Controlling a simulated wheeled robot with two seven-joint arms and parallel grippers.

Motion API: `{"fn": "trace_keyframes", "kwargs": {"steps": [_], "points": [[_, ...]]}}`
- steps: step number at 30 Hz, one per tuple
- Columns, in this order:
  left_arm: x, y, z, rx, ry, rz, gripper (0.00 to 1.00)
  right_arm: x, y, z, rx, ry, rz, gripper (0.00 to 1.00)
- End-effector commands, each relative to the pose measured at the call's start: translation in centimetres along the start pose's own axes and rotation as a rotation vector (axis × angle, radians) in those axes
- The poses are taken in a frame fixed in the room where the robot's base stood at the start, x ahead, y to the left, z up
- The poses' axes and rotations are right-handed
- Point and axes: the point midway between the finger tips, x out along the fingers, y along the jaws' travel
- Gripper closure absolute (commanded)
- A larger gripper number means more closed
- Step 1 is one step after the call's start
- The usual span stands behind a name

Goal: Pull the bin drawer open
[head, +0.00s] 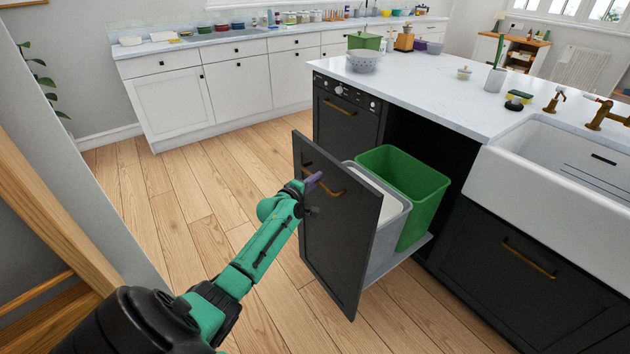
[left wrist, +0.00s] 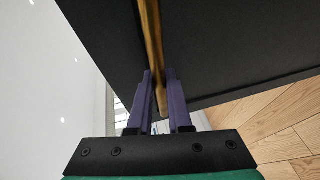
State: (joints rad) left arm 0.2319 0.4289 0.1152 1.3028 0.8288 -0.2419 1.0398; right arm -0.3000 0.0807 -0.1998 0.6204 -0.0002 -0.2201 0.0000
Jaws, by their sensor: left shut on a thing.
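The bin drawer has a dark front panel (head: 335,240) and stands pulled out from the island, with a gap behind it. Inside are a green bin (head: 425,195) and a grey-white bin (head: 385,235). A brass bar handle (head: 334,189) is on the panel. My left gripper (head: 313,182) is at this handle. In the left wrist view, its purple fingers (left wrist: 160,82) lie on either side of the brass handle (left wrist: 153,40), shut on it. My right gripper is not in view.
The dark island has a white worktop (head: 440,95), a dishwasher front (head: 345,115) left of the drawer and a white sink (head: 560,170) to the right. Wooden floor (head: 200,195) is clear in front of the drawer. A grey wall edge (head: 75,190) stands at the left.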

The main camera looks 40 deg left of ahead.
Motion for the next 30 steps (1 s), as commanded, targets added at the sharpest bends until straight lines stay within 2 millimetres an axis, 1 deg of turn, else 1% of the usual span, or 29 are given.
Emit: {"fn": "trace_keyframes", "kwargs": {"steps": [2, 3, 5, 14, 18, 20, 23, 30], "points": [[0.0, -0.1, 0.1, 0.0, -0.001, -0.002, 1.0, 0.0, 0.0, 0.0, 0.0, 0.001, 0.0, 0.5], [0.0, -0.1, 0.1, 0.0, -0.001, -0.002, 0.75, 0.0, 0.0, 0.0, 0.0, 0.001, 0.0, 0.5], [0.0, -0.1, 0.1, 0.0, -0.001, -0.002, 0.53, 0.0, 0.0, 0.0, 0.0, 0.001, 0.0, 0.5], [0.0, 0.0, 0.0, 0.001, 0.0, 0.0, 0.53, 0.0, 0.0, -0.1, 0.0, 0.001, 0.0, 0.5], [-1.0, 0.0, 0.1, 0.0, -0.002, -0.001, 0.53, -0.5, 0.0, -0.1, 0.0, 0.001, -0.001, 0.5], [-1.9, 0.1, 0.1, 0.0, -0.002, -0.002, 0.53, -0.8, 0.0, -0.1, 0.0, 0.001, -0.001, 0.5], [-4.1, 0.0, 0.1, 0.001, -0.001, -0.002, 0.53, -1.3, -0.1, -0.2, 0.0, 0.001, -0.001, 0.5], [-10.7, -0.2, 0.1, 0.001, -0.001, -0.004, 0.53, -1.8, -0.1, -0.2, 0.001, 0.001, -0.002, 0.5]]}}
